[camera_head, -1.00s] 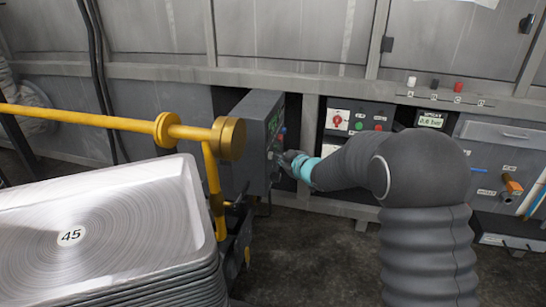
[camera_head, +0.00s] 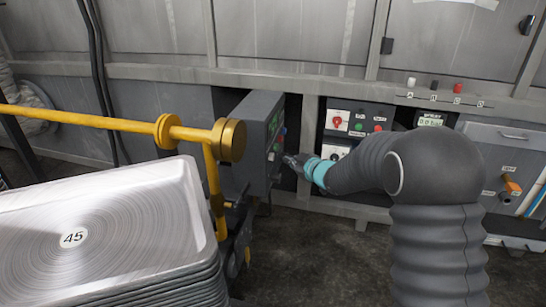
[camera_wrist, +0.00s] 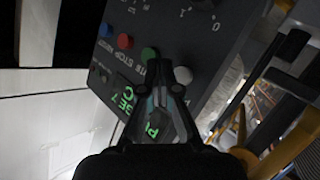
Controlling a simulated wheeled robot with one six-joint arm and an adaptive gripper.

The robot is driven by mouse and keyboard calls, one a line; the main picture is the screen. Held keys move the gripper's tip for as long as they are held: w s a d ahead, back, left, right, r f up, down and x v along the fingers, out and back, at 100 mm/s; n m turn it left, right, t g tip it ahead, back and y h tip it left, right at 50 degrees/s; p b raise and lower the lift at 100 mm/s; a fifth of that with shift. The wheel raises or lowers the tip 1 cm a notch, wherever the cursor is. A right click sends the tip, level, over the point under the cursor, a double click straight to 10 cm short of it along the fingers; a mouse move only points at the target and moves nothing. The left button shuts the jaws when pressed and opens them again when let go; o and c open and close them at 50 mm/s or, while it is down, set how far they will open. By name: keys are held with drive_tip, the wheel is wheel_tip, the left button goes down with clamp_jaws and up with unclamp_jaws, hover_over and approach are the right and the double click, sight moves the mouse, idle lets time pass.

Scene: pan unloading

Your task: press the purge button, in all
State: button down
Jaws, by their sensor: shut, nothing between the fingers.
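The grey control box (camera_head: 259,135) stands left of my gripper, with its button face turned towards the gripper. In the wrist view its panel (camera_wrist: 185,40) shows blue, red, green and white buttons. The white button (camera_wrist: 183,75) lies just beyond the fingertips; I cannot read which label marks the purge button. A screen with green letters (camera_wrist: 125,97) is partly hidden by the fingers. My gripper (camera_wrist: 160,88) is shut and empty, close in front of the panel. It also shows in the head view (camera_head: 290,159); a small gap appears between it and the box.
A yellow rail (camera_head: 90,120) and a stack of metal pans (camera_head: 120,225) marked 45 stand at the left. Behind my arm is another panel with a red switch (camera_head: 337,121). A small pressure display (camera_head: 430,120) is further right. Floor is open below the box.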

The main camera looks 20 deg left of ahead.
drive_tip(key=d, duration=0.3)
drive_tip(key=shift+d+p, duration=0.1)
drive_tip(key=shift+p, duration=0.2)
idle(0.5)
drive_tip(key=d+f+m+h, duration=0.3)
drive_tip(key=d+f+h, duration=0.3)
drive_tip(key=d+f, duration=0.2)
drive_tip(key=s+d+r+m+g+h, duration=0.15)
drive_tip(key=s+d+m+h, duration=0.25)
drive_tip(key=s+d, duration=0.4)
drive_tip(key=s+d+r+m+p, duration=0.1)
drive_tip(key=s+d+r+m, duration=0.2)
drive_tip(key=s, duration=0.8)
drive_tip(key=s+d+r+m+g, duration=0.1)
drive_tip(key=s+d+r+m, duration=0.1)
drive_tip(key=s+d+r, duration=0.6)
drive_tip(key=s+d+r+m+g+h+p, duration=0.1)
drive_tip(key=s+d+r+m, duration=0.2)
drive_tip(key=s, duration=1.2)
drive_tip(key=shift+d+r+m+p, duration=0.3)
drive_tip(key=shift+d+r, duration=0.9)
drive_tip(key=shift+r, duration=1.2)
